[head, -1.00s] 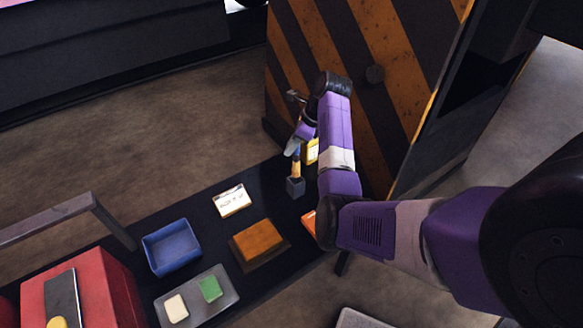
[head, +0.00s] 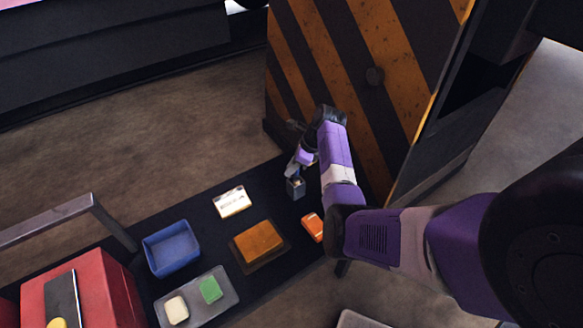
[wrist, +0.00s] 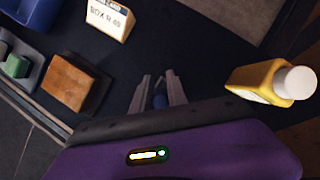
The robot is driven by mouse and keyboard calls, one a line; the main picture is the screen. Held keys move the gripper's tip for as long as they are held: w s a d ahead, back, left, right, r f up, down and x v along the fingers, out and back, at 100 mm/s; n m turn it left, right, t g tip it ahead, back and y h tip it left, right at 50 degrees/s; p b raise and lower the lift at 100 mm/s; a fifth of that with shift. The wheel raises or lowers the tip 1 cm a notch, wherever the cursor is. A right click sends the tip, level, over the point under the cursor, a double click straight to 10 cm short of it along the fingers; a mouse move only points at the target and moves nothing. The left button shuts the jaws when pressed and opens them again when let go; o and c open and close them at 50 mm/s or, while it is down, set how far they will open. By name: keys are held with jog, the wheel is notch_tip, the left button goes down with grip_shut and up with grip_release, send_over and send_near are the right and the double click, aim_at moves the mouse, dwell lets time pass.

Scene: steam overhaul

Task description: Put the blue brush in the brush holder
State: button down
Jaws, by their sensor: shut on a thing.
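The brush holder (head: 295,188) is a small dark grey-blue square cup standing on the black bench top in the head view. My gripper (head: 294,170) is right above it, pointing down, with its fingers at the cup's mouth. In the wrist view my gripper (wrist: 158,86) is shut on the blue brush (wrist: 160,101), of which only a small blue part shows between the fingers. The brush's lower part seems to be inside the holder, but the fingers hide most of it, so its depth is unclear.
A white sign card (head: 233,201), a brown block (head: 258,242), a blue bin (head: 172,248) and a grey tray (head: 226,304) lie to the left. An orange item (head: 313,227) is near my arm. A striped panel (head: 345,60) rises behind.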

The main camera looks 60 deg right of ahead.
jog(key=shift+f, duration=0.1)
jog(key=c, duration=1.3)
grip_release()
jog(key=v, duration=1.2)
